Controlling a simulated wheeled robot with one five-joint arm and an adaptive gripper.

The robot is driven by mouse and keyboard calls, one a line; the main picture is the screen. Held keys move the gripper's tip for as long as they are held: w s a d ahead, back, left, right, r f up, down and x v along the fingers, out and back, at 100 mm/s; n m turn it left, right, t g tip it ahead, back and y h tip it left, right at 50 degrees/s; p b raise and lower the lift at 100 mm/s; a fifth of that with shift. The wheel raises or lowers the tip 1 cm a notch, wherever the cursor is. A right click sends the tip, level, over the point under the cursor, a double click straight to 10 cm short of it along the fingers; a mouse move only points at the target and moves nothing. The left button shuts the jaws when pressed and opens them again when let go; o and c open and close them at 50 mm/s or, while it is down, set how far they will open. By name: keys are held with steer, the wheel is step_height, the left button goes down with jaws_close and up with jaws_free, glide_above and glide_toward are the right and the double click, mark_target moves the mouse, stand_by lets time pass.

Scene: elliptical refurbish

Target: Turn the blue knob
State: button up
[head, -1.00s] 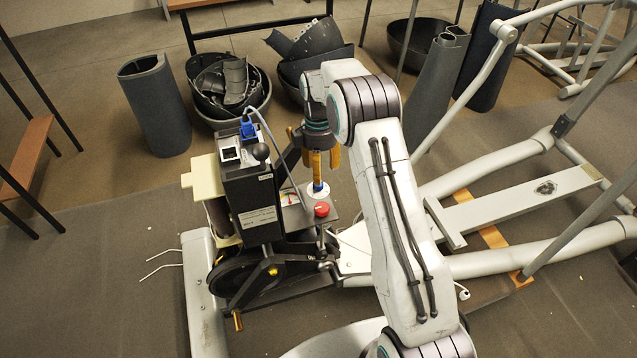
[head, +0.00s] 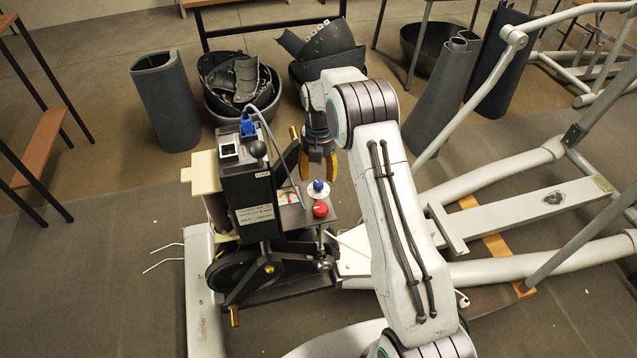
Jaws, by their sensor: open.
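A red button (head: 320,209) sits close in front of the knob. A black box (head: 254,190) with a blue connector (head: 248,127) and a cable stands just left. A black ball-topped lever (head: 257,149) is beside it. White frame tubes (head: 500,175) lie to the right.

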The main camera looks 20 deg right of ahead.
mark_target(318, 183)
steer(key=shift+f, duration=2.8)
jaws_close()
